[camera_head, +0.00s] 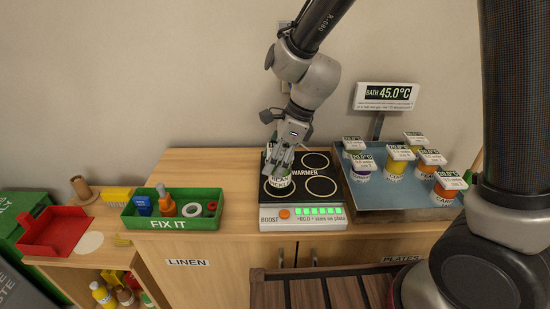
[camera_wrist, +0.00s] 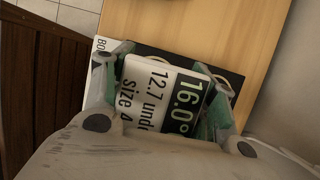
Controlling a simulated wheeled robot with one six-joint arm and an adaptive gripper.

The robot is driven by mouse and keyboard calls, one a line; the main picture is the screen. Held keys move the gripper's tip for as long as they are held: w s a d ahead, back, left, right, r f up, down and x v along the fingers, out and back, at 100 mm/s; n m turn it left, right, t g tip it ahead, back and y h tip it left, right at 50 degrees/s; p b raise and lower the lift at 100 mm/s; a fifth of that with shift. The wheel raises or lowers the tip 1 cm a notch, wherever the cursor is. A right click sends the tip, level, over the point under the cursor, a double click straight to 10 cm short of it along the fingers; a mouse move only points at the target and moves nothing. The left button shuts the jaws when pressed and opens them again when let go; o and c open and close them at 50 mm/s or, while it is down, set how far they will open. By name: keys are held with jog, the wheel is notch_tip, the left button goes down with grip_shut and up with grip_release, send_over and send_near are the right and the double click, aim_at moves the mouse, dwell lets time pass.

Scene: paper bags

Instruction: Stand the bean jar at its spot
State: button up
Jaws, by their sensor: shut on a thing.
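My gripper (camera_head: 281,167) is shut on the bean jar (camera_head: 279,186), a small jar with a white label reading BEAN. The jar is upright over the front left of the black warmer (camera_head: 320,200), where a ring is mostly hidden behind it. I cannot tell whether its base touches the plate. In the wrist view, my gripper (camera_wrist: 160,98) has its green-padded fingers on both sides of the bean jar's top tag (camera_wrist: 163,92), which reads 16.0°, 12.7 under and a partly cut-off size. Other white rings on the warmer look empty.
A blue-grey bath tray (camera_head: 377,207) to the right holds several tagged jars, with a 45.0°C sign (camera_head: 385,96) behind. A green FIX IT box (camera_head: 172,222) with tools and a red tray (camera_head: 54,231) stand left. Bare wood lies between box and warmer.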

aim_at(270, 149)
jog(key=shift+f, duration=0.1)
jog(key=shift+f, duration=0.35)
jog(key=o, duration=1.8)
jog(key=shift+o, duration=0.2)
jog(key=shift+f, duration=0.1)
notch_tip(270, 149, up, 7)
jog(key=shift+r, duration=0.1)
